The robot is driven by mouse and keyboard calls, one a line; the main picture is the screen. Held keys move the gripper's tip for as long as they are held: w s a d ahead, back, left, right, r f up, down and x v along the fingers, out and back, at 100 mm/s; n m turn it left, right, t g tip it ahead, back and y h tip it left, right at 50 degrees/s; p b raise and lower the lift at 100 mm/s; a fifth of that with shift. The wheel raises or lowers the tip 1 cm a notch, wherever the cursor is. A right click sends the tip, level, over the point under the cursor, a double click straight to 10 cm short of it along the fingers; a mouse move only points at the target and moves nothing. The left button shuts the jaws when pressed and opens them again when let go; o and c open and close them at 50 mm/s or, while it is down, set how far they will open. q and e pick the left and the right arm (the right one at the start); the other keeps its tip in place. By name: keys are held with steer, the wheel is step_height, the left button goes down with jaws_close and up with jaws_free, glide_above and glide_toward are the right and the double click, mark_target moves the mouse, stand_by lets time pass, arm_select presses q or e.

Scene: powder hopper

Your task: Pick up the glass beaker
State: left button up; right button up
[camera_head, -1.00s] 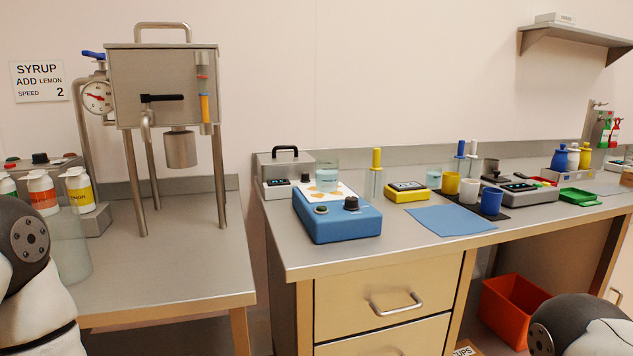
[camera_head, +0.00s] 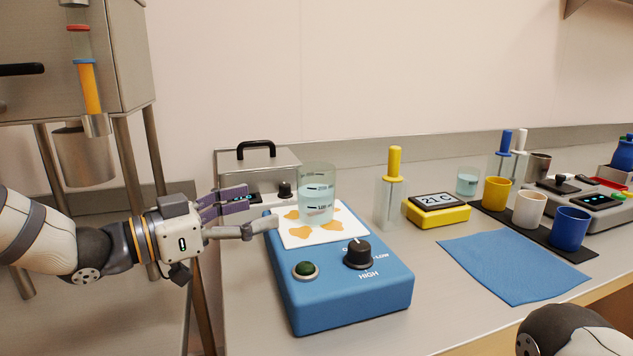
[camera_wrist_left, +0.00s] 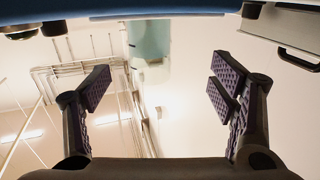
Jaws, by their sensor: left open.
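A clear glass beaker (camera_head: 317,195) with pale blue liquid and dark markings stands upright on the white, orange-spotted top of a blue hotplate (camera_head: 340,290). My left gripper (camera_head: 256,208) is open and empty, just left of the beaker, its fingers pointing toward it. It seems apart from the glass. The left wrist view looks upside down; there the open fingers (camera_wrist_left: 160,88) stand wide apart and the beaker (camera_wrist_left: 150,38) shows beyond them at the top middle. My right gripper is out of view.
A glass cylinder with a yellow-handled plunger (camera_head: 390,200) and a yellow thermometer (camera_head: 438,208) stand right of the hotplate. A smaller beaker (camera_head: 467,181) is farther back. A grey box with a black handle (camera_head: 256,165) is behind my left gripper. A blue cloth (camera_head: 515,265) lies right.

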mark_target(301, 201)
arm_select(q)
steer(key=d, duration=0.2)
steer(key=w+d, duration=0.1)
steer(key=shift+w+d+r, duration=0.15)
steer(key=shift+d+r, duration=0.05)
steer(key=shift+d, duration=0.15)
steer(key=x, duration=0.5)
steer(key=b+x, duration=0.1)
steer(key=x, duration=0.1)
steer(key=shift+d+f, duration=0.3)
steer(key=shift+d, duration=0.15)
steer(key=shift+a+r, duration=0.1)
steer(key=c, duration=1.5)
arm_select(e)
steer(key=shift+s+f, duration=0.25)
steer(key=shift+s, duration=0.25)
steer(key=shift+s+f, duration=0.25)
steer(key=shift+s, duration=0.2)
